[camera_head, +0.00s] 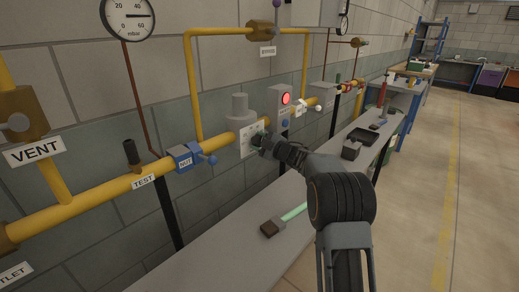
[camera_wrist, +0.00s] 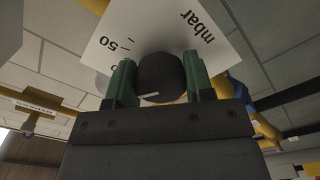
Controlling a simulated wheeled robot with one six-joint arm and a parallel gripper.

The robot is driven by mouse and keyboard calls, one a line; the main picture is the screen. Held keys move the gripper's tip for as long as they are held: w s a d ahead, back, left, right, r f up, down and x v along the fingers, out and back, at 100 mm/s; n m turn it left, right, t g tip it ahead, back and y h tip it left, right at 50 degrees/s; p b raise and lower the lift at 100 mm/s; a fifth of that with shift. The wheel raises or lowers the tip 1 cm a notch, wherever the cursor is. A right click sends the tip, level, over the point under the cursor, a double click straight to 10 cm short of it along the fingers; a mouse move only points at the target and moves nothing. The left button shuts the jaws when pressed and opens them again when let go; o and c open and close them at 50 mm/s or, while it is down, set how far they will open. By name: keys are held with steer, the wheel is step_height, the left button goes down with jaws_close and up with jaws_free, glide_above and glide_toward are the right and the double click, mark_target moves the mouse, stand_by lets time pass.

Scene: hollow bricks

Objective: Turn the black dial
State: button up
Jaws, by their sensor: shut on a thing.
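The black dial (camera_wrist: 162,76) shows in the wrist view as a dark round knob with a pale mark near its lower edge. It sits in front of a white plate (camera_wrist: 112,38) printed "mbar" and "50". My gripper (camera_wrist: 160,84) has one green finger on each side of the dial and is shut on it. In the head view my gripper (camera_head: 260,142) reaches the white plate (camera_head: 246,142) on the grey regulator on the yellow pipe. There the dial is mostly hidden by the gripper.
A yellow pipe (camera_head: 95,206) runs along the block wall, with a blue valve (camera_head: 187,157) left of the plate. A box with a red light (camera_head: 286,99) is just right. A grey bench (camera_head: 215,245) below holds a brush (camera_head: 272,228) with a green handle.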

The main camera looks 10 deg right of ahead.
steer(key=n+b, duration=0.2)
steer(key=n, duration=0.1)
steer(key=shift+f+n+b, duration=0.15)
steer(key=shift+n+b, duration=1.25)
steer(key=shift+n, duration=0.5)
steer(key=shift+r, duration=0.2)
steer(key=o, duration=0.9)
steer(key=v, duration=1.3)
steer(key=shift+s+d, duration=0.25)
steer(key=shift+s, duration=0.05)
